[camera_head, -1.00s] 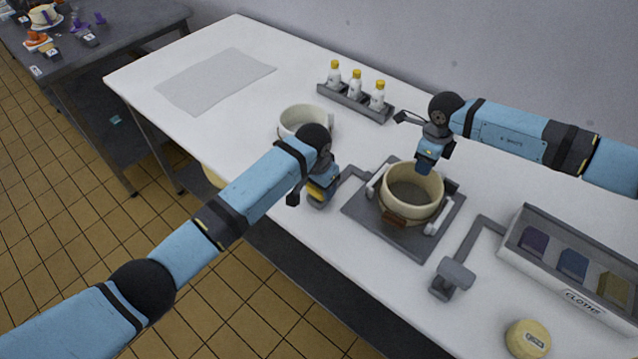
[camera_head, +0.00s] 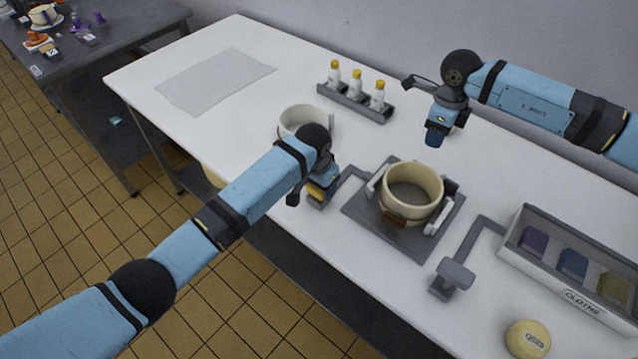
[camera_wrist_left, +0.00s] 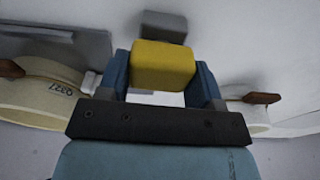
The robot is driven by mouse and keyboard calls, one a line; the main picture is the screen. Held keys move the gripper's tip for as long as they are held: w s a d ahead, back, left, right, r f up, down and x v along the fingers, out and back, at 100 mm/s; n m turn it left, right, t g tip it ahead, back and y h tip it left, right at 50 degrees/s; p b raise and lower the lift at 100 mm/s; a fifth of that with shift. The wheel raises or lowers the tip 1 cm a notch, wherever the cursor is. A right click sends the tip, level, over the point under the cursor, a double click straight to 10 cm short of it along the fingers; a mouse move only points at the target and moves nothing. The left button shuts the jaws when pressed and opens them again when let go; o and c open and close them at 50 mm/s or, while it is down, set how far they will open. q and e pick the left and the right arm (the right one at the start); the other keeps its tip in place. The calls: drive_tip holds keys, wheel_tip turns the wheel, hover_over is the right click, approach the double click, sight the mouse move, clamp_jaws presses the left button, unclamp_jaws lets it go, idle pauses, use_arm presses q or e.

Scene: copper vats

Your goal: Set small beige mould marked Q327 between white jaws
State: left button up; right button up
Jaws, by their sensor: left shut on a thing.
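The small beige mould (camera_head: 411,212) stands upright and empty on the grey plate (camera_head: 372,222), between the white jaws (camera_head: 432,228). Its mark, which looks like Q327, shows upside down in the left wrist view (camera_wrist_left: 60,90). I cannot tell whether both jaws touch it. My left gripper (camera_head: 322,190) is shut on a yellow block (camera_wrist_left: 163,66) at the end of the plate's left grey arm (camera_head: 352,174). My right gripper (camera_head: 436,138) is above and behind the mould, clear of it and empty; its finger gap is hidden.
A bottle rack (camera_head: 352,103) stands at the back. A cloth tray (camera_head: 535,257), a second grey lever (camera_head: 455,275) and a round yellow disc (camera_head: 528,338) are at right. The table's left is free except for a grey mat (camera_head: 215,80).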

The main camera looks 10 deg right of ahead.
use_arm(q)
drive_tip(key=shift+s+f, duration=0.1)
drive_tip(key=shift+r+p, duration=0.9)
drive_tip(key=shift+p, duration=0.25)
drive_tip(key=o, duration=1)
drive_tip(key=shift+r, duration=0.1)
drive_tip(key=shift+r, duration=0.1)
